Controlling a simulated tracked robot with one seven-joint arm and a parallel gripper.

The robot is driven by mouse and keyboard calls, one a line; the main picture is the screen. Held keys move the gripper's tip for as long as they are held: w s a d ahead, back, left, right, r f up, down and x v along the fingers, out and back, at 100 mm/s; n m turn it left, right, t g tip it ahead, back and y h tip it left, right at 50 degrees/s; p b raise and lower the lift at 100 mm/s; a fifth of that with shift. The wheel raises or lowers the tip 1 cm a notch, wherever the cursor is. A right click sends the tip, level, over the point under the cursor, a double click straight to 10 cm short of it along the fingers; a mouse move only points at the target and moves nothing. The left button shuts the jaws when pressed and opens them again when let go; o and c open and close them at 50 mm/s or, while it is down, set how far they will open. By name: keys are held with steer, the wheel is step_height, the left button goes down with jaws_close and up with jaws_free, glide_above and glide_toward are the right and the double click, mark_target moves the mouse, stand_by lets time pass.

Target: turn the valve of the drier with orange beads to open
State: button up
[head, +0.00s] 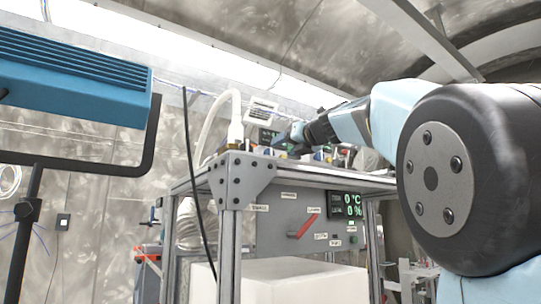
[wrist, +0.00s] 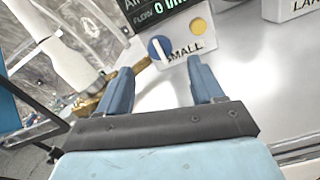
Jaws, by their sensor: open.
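In the wrist view my gripper (wrist: 153,61) is open, with its two blue fingers apart and nothing held between them. Just beyond the fingertips, a round blue knob (wrist: 161,46) with a pale bar stands in front of a white panel marked "SMALL" (wrist: 186,53). A yellow-orange disc (wrist: 199,27) is on the same panel, to the right of the knob. I cannot tell whether the disc shows beads or which way the valve is set. In the head view my gripper (head: 284,138) is above the bench top, small and partly lost among the fittings there.
A brass fitting (wrist: 95,104) lies left of my left finger. A flow display (wrist: 160,8) is behind the knob, and another labelled block (wrist: 293,9) is at upper right. The bench front has a red lever (head: 304,227). A blue lamp (head: 75,78) stands at left.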

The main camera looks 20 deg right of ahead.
mark_target(271, 153)
steer(key=x, duration=0.7)
steer(key=shift+w, duration=0.3)
steer(key=shift+c, duration=0.2)
